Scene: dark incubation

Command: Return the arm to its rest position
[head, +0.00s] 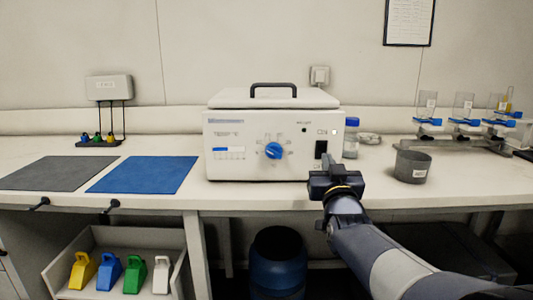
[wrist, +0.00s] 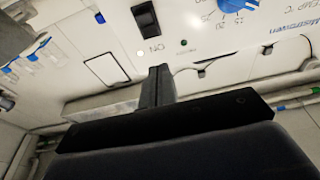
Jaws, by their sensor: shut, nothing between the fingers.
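My gripper (head: 328,163) is in front of the right side of a white incubator box (head: 230,165), just below its black power switch (head: 320,149). In the wrist view my gripper's fingers (wrist: 160,72) are together with nothing between them. The power switch also shows in the wrist view (wrist: 146,20), with a lit white lamp near it. The arm reaches in from the lower right. I cannot tell whether the fingertips touch the box. The box's lid with a dark handle (head: 274,86) is down, and a blue dial (head: 274,151) is on its front.
A grey cup (head: 412,167) and a blue-capped bottle (head: 351,138) stand to the right of the box. Racks with glassware (head: 465,120) are farther right. Grey (head: 55,173) and blue (head: 145,174) mats lie left. Below are a drawer of coloured items (head: 115,240) and a blue drum (head: 278,265).

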